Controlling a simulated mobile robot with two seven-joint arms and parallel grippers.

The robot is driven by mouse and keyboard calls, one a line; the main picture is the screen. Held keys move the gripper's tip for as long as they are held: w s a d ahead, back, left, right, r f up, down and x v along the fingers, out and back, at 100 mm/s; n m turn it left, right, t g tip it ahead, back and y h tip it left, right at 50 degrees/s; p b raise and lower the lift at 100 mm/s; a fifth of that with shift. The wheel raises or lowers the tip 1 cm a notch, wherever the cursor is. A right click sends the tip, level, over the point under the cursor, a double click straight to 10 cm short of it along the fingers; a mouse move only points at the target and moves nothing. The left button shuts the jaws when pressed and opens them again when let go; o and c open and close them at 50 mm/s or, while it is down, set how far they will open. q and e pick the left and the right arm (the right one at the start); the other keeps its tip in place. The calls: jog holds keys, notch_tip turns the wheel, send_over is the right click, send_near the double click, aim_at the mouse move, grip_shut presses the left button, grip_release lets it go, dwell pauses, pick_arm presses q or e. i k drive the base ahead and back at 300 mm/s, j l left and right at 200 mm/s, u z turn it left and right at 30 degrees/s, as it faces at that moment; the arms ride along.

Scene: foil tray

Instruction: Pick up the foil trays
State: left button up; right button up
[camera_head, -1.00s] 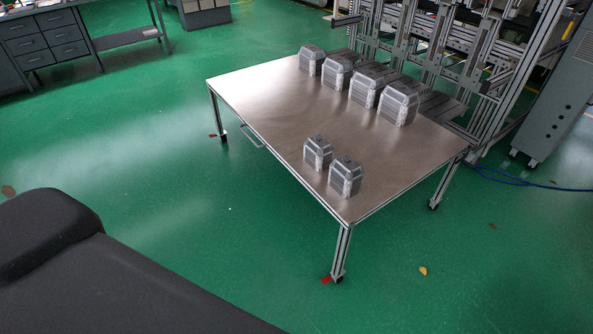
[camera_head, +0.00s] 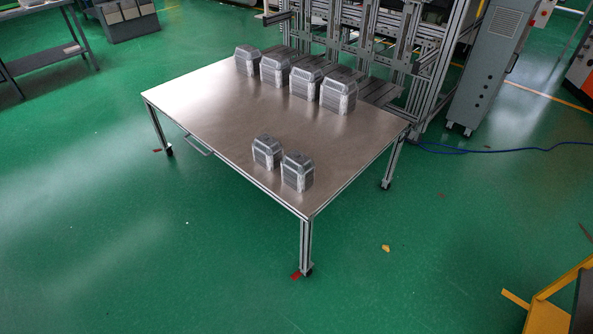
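Several grey foil trays stand in stacks on a metal-topped table (camera_head: 190,103). Two smaller stacks are near the table's front right corner: one on the left (camera_head: 266,151) and one on the right (camera_head: 297,172). A row of larger stacks runs along the far edge: the leftmost (camera_head: 247,61), a second (camera_head: 274,70), a third (camera_head: 306,84) and the rightmost (camera_head: 339,94). Neither of my grippers is in view. Nothing touches the stacks from above.
A metal frame rack (camera_head: 370,45) stands behind the table, with a grey cabinet (camera_head: 492,70) to its right. A blue cable (camera_head: 480,150) lies on the green floor. A yellow frame (camera_head: 550,300) is at the lower right.

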aim_at(298, 169)
jog(key=u, duration=0.35)
jog(key=i+l+u, duration=0.15)
jog(key=l+u, duration=0.25)
jog(key=i+l+u, duration=0.15)
jog(key=l+u, duration=0.25)
jog(key=i+l+u, duration=0.25)
jog(key=l, duration=0.65)
jog(key=l+u, duration=0.25)
jog(key=l, duration=2.3)
